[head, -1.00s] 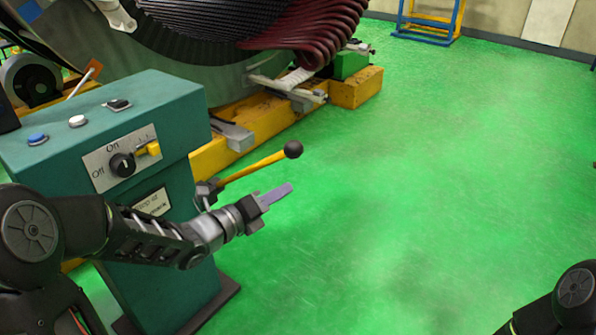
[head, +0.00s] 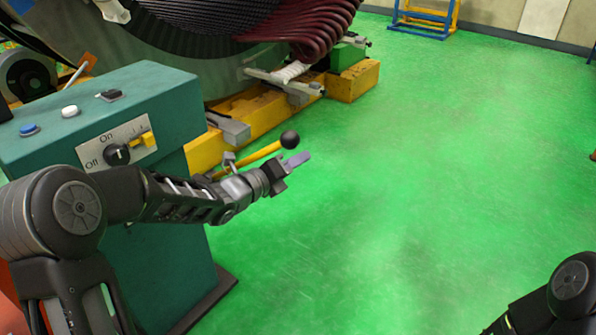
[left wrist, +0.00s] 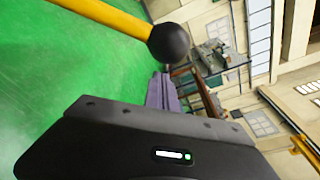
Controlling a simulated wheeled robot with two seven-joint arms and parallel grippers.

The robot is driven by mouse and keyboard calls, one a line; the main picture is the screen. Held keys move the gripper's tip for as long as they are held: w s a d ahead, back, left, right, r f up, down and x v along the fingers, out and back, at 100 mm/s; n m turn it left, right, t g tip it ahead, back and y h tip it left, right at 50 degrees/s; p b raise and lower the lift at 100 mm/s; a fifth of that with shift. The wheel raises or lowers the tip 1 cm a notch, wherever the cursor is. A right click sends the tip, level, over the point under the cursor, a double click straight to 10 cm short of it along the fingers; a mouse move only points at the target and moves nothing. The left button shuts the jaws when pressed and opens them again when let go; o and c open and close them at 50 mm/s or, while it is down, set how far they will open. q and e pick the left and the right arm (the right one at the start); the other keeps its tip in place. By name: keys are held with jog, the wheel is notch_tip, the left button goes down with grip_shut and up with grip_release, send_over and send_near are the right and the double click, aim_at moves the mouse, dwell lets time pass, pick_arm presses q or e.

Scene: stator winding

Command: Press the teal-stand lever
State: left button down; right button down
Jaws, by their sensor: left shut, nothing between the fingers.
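The teal stand (head: 165,255) is at the left in the head view. Its lever (head: 258,154) is a yellow rod with a black ball knob (head: 290,139), sticking out to the right of the stand. My left gripper (head: 302,159) is shut and empty, with its fingertips just below the knob in the picture. In the left wrist view the knob (left wrist: 169,43) and yellow rod (left wrist: 105,14) show just beyond the closed fingers (left wrist: 163,92). I cannot tell whether they touch. My left forearm hides the lever's base. My right gripper is out of view; only part of that arm shows.
The stand's top has a blue button (head: 29,130), a white button (head: 70,111) and a black switch (head: 108,95). A rotary knob (head: 117,154) is on its front panel. The large stator (head: 190,50) stands behind on a yellow base (head: 353,82). The green floor to the right is clear.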

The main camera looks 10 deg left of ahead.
pick_arm(q)
jog(key=shift+a+r, duration=0.55)
jog(key=shift+a, duration=0.1)
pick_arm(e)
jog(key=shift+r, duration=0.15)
